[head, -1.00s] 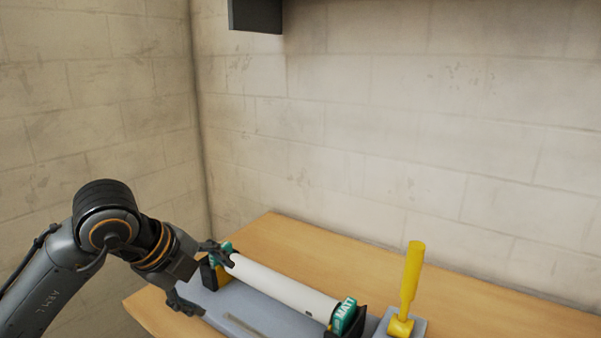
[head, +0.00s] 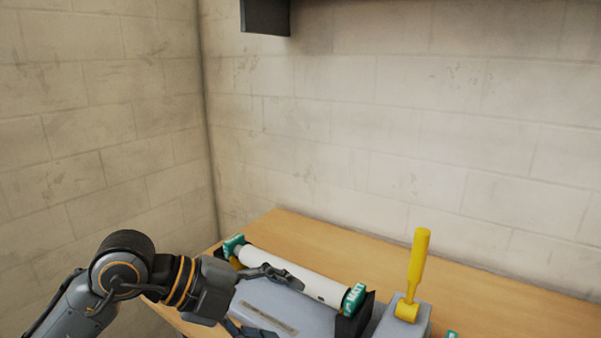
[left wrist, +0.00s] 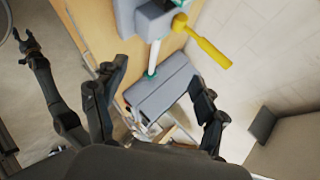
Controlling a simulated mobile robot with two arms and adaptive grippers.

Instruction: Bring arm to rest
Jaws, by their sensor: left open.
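My left gripper (head: 272,305) is open and empty in the head view, its fingers apart over the left front part of the grey laminator (head: 285,308). In the left wrist view, my left gripper (left wrist: 158,75) has wide-spread fingers with nothing between them. The white roller (head: 300,276) with teal end caps lies along the laminator; the upper finger overlaps it in the picture, and contact cannot be told. My right gripper (left wrist: 29,42) shows small at the upper left of the left wrist view, its fingers seemingly spread and empty.
A yellow lever (head: 416,270) stands upright at the laminator's right end. The wooden table (head: 500,300) is clear behind and to the right. Block walls enclose the back and left. A dark box-like fixture (head: 265,15) hangs high on the back wall.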

